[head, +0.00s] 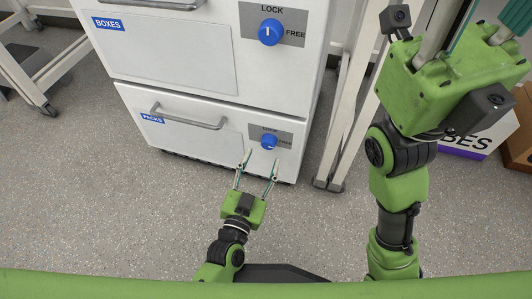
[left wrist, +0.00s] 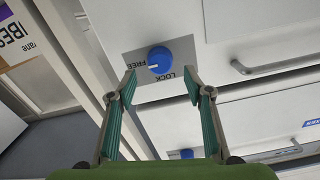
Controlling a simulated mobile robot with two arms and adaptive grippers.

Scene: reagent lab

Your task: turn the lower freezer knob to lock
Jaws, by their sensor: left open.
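The lower freezer knob (head: 268,141) is blue, on a grey plate at the right of the lower drawer front. In the left wrist view this knob (left wrist: 160,60) appears upside down, just beyond and between my fingertips, with its white mark towards FREE. My left gripper (head: 262,158) is open in front of and slightly below the knob, and its fingers (left wrist: 159,84) straddle it in the wrist view with nothing held. Contact cannot be told. My right gripper (head: 450,80) is raised at the upper right; its fingertips are cut off by the frame.
The upper freezer knob (head: 270,32) has its mark up towards LOCK. Drawer handles (head: 188,118) stick out left of the knobs. A white rack leg (head: 345,110) stands close right of the freezer, with a box (head: 480,137) beyond. The floor in front is clear.

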